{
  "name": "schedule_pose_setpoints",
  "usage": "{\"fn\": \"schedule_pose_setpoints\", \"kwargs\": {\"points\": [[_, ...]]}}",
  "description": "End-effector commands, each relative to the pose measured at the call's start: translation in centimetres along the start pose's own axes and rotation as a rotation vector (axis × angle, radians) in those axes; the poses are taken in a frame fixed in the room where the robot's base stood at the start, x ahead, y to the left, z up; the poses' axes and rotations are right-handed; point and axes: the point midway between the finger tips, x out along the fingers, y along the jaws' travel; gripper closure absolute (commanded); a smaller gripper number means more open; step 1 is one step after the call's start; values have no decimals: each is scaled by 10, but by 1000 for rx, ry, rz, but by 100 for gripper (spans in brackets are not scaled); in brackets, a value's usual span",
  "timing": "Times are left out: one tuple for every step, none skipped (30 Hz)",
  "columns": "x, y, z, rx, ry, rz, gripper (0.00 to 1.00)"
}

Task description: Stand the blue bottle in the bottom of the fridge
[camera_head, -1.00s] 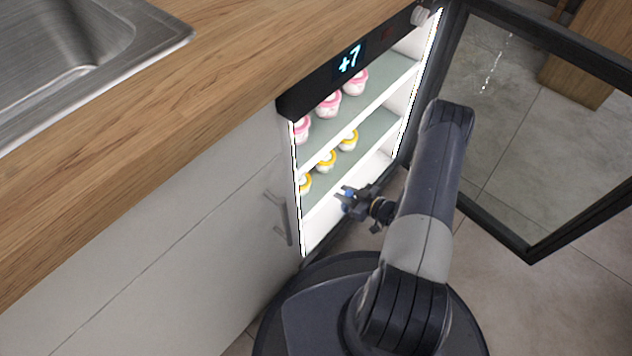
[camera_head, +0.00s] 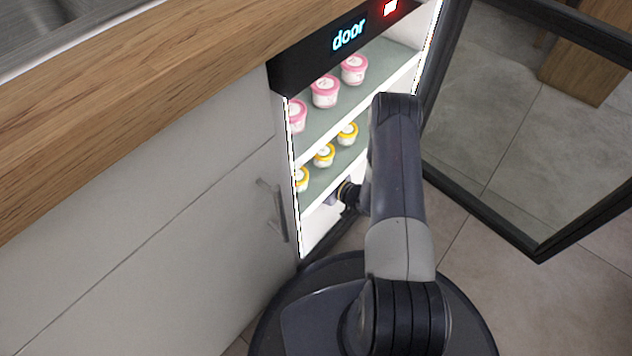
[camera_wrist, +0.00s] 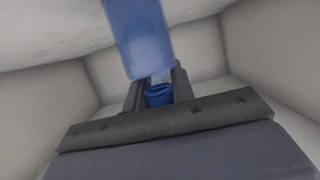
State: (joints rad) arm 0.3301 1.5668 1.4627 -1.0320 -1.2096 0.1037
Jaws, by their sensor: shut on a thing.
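The fridge (camera_head: 283,85) stands open, its white lit inside showing two shelves of tubs and a bottom space. My gripper reaches into that bottom space, below the lower shelf (camera_head: 330,180); in the head view its jaws are hidden. In the wrist view my gripper (camera_wrist: 158,84) is shut on the blue bottle (camera_wrist: 138,38). The bottle's blue body shows above the jaws, and a blue ring-like part shows between them. Pale walls surround it. I cannot tell whether the bottle touches the fridge floor.
Pink-lidded tubs (camera_head: 325,90) stand on the upper shelf and yellow-lidded tubs (camera_head: 324,155) on the lower one. The glass door (camera_head: 540,245) is swung open to the right. White cupboards (camera_head: 150,200) and a wooden counter (camera_head: 110,130) lie to the left.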

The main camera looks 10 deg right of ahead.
Motion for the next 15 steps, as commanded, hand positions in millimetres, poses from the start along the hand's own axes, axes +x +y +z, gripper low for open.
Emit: {"fn": "schedule_pose_setpoints", "kwargs": {"points": [[0, 0, -1, -1, 1, 1, 100], [0, 0, -2, -1, 1, 1, 100], [0, 0, -2, -1, 1, 1, 100], [0, 0, -2, -1, 1, 1, 100], [0, 0, -2, -1, 1, 0, 100], [0, 0, -1, -1, 1, 0, 100], [0, 0, -1, -1, 1, 0, 100], [0, 0, 0, -1, 1, 0, 100], [0, 0, 1, -1, 1, 0, 100], [0, 1, 1, -1, 1, 1, 75], [0, 1, 1, -1, 1, 1, 73], [0, 1, 1, -1, 1, 1, 69], [0, 1, 1, -1, 1, 1, 67], [0, 0, 1, -1, 1, 1, 64], [0, 0, 1, -1, 1, 0, 61]]}}
